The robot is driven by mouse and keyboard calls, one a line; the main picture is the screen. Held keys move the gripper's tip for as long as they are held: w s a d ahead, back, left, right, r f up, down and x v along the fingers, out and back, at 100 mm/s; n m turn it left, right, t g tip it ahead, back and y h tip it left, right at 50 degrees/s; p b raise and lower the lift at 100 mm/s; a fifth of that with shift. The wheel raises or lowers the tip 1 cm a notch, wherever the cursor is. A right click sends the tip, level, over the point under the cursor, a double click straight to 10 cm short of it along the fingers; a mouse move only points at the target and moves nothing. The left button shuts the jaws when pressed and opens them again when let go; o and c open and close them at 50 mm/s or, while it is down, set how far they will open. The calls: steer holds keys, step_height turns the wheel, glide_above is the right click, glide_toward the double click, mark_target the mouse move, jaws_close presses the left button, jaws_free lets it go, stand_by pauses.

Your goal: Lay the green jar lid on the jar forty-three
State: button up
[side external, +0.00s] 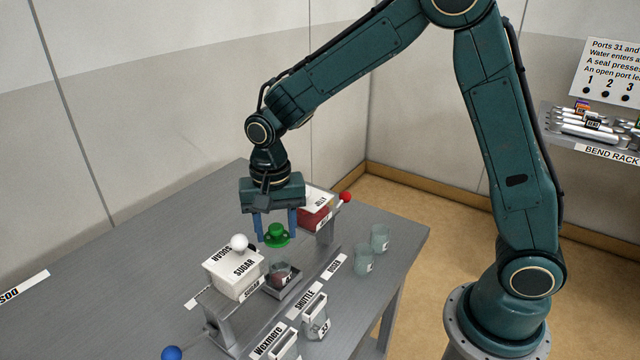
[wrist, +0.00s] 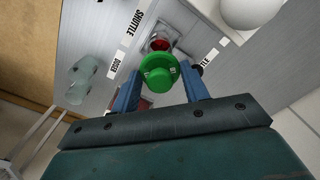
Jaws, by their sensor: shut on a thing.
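My gripper (side external: 276,225) points down over the table with its two blue fingers shut on the green jar lid (side external: 277,236). In the wrist view, the round lid (wrist: 158,74) sits between the fingertips (wrist: 160,84). A clear jar with dark red contents (side external: 281,274) stands in a grey holder below the lid; it also shows partly behind the lid in the wrist view (wrist: 160,44). The lid is in the air, apart from that jar. I cannot read which jar is number forty-three.
A white SUGAR box (side external: 233,272) with a white knob stands close left of the jar. A red box (side external: 314,215) with a red ball stands behind. Two glass jars (side external: 380,238) (side external: 364,258) stand at right. Labelled holders, Shuttle (side external: 315,318) and Woxmere (side external: 285,345), stand in front.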

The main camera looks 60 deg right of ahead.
mark_target(277, 240)
steer(key=shift+f, duration=0.2)
steer(key=shift+f, duration=1.75)
steer(key=shift+f, duration=1)
stand_by(2.5)
steer(key=o, duration=1.5)
steer(key=shift+r, duration=0.1)
steer(key=shift+r, duration=2.9)
